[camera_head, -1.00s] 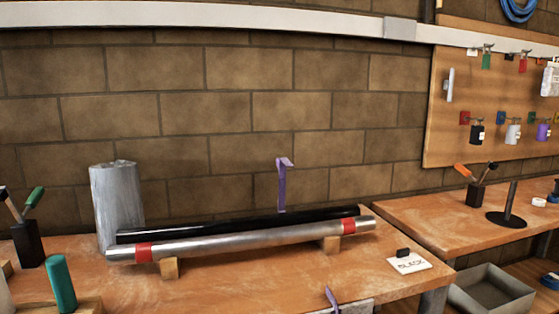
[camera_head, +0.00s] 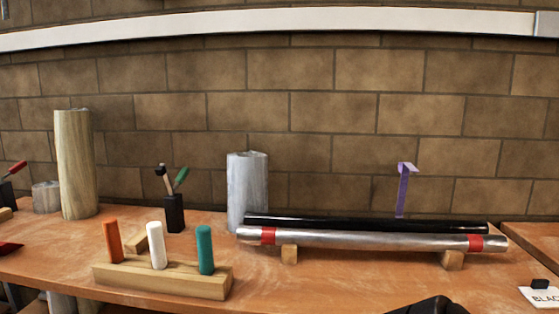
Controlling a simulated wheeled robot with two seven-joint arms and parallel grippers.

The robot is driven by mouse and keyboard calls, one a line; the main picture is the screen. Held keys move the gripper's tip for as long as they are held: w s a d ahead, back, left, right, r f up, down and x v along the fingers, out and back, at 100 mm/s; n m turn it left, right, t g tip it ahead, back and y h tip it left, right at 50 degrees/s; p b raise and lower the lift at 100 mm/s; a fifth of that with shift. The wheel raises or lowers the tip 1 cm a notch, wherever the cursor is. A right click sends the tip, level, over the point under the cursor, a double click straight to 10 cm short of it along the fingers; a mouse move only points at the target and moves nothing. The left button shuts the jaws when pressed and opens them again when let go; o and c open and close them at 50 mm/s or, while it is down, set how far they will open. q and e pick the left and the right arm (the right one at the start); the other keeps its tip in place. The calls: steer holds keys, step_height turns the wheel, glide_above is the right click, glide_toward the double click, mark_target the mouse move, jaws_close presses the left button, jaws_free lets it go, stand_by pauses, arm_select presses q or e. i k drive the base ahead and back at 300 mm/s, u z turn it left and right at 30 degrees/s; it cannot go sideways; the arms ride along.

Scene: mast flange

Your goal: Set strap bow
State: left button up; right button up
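A purple strap (camera_head: 403,190) stands up behind the tubes, its top end bent over to the right and its lower end hidden behind the black tube. The black tube (camera_head: 365,223) lies just behind a silver tube (camera_head: 370,241) with a red band near each end. The silver tube rests on two wooden blocks (camera_head: 289,254). Neither gripper's fingers show. A dark shape cut off by the bottom edge right of centre may be part of my arm; I cannot tell which part.
A wooden rack (camera_head: 160,277) holds orange, white and green pegs at the front left. A grey cylinder (camera_head: 247,195), a black tool holder (camera_head: 174,213) and a tall wooden cylinder (camera_head: 75,165) stand behind. The bench front between rack and card is mostly bare.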

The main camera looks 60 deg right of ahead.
mark_target(404, 169)
steer(key=u, duration=0.9)
steer(key=k, duration=2.35)
steer(key=z, duration=0.2)
